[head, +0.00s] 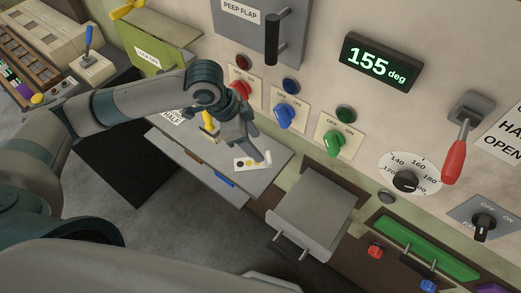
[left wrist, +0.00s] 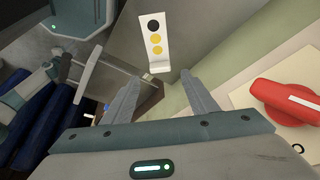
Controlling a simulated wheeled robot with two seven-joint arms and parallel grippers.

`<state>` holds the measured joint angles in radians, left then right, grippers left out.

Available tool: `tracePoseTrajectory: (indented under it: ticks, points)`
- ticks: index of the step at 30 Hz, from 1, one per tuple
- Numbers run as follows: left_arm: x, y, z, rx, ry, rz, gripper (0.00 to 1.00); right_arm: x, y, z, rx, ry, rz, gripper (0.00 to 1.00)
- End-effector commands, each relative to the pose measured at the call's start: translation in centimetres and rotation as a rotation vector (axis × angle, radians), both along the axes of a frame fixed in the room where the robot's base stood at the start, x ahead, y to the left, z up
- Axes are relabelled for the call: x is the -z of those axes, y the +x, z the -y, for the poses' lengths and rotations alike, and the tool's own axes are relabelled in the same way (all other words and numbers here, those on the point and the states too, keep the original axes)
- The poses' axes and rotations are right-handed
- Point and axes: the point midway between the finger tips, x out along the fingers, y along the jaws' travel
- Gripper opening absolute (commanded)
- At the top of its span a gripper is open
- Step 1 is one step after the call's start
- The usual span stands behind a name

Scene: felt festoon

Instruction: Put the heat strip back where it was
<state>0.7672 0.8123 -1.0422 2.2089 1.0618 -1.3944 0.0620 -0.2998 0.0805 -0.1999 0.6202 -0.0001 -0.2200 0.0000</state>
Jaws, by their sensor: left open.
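The heat strip (head: 243,164) is a small white strip with a bent-up end and a row of dark and yellow dots. It lies on the grey shelf (head: 264,178) below the switch panel. The left wrist view shows the strip (left wrist: 155,33) just beyond the fingertips, roughly centred between them. My left gripper (head: 246,146) is open over the shelf, right by the strip, with nothing between its fingers (left wrist: 158,80). My right gripper is not in view.
Red, blue (head: 284,116) and green (head: 334,144) switches line the wall behind the shelf. A display (head: 382,62) reads 155 deg, above a dial (head: 405,181) and a red lever (head: 454,161). A yellow object (head: 209,122) stands beside my gripper. A grey drawer (head: 311,209) is at right.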

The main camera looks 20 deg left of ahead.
Motion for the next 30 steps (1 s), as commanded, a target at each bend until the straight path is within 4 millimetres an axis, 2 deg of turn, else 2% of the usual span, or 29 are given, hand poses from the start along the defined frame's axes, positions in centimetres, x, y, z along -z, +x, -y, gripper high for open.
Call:
tracePoseTrajectory:
  ticks: [4, 10, 30]
  points:
    - [-2.1, -0.3, -0.9, -0.001, 0.001, 0.004, 0.53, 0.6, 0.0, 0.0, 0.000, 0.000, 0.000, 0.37]
    - [-3.7, -0.6, -1.5, 0.000, 0.001, 0.000, 0.53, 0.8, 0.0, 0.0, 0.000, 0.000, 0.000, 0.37]
    - [-4.0, -0.7, -1.5, 0.000, 0.000, 0.000, 0.53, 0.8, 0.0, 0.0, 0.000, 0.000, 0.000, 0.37]
